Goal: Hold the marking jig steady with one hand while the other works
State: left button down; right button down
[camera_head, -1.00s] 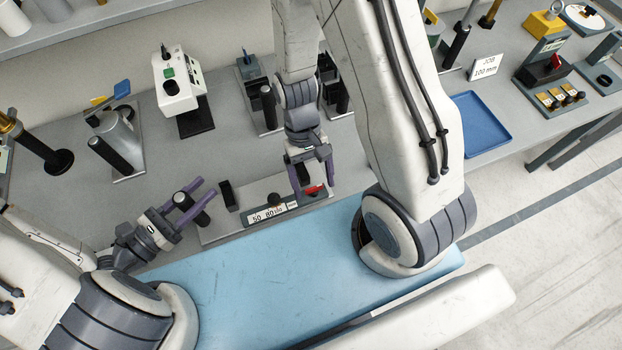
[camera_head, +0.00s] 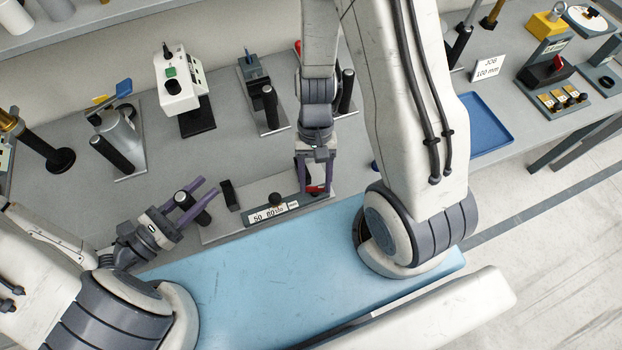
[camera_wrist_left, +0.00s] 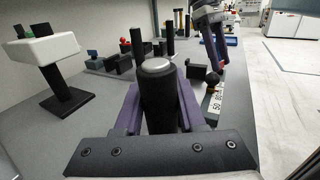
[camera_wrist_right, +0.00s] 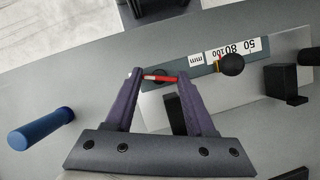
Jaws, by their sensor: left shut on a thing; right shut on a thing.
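The grey marking jig (camera_head: 222,229) lies along the front of the bench, with a white 50/80/100 mm scale (camera_head: 268,213) and a black ball knob (camera_head: 275,199). My left gripper (camera_head: 191,203) is shut on the jig's upright black handle (camera_head: 204,217) at its left end. In the left wrist view this handle (camera_wrist_left: 158,95) stands between the purple fingers. My right gripper (camera_head: 314,187) is at the jig's right end, shut on a small red part (camera_head: 317,188). In the right wrist view the red part (camera_wrist_right: 160,78) spans between the fingertips; its lower end is hard to see.
A blue handle (camera_wrist_right: 40,130) is beside my right gripper. Behind the jig are a white device (camera_head: 178,82), a grey cylinder fixture (camera_head: 120,130) and black-posted fixtures (camera_head: 268,105). A blue tray (camera_head: 486,122) lies to the right. A light blue surface (camera_head: 240,285) is in front.

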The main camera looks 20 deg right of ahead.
jog(key=m, duration=0.2)
jog(key=m+y, duration=0.1)
jog(key=m, duration=0.1)
jog(key=shift+s+d+m+t+y, duration=0.1)
jog(key=shift+m+t+y, duration=0.2)
jog(key=shift+t, duration=0.1)
dwell(0.4)
jog(key=shift+c, duration=1.2)
grip_release()
jog(key=v, duration=1.2)
jog(key=shift+s, duration=0.1)
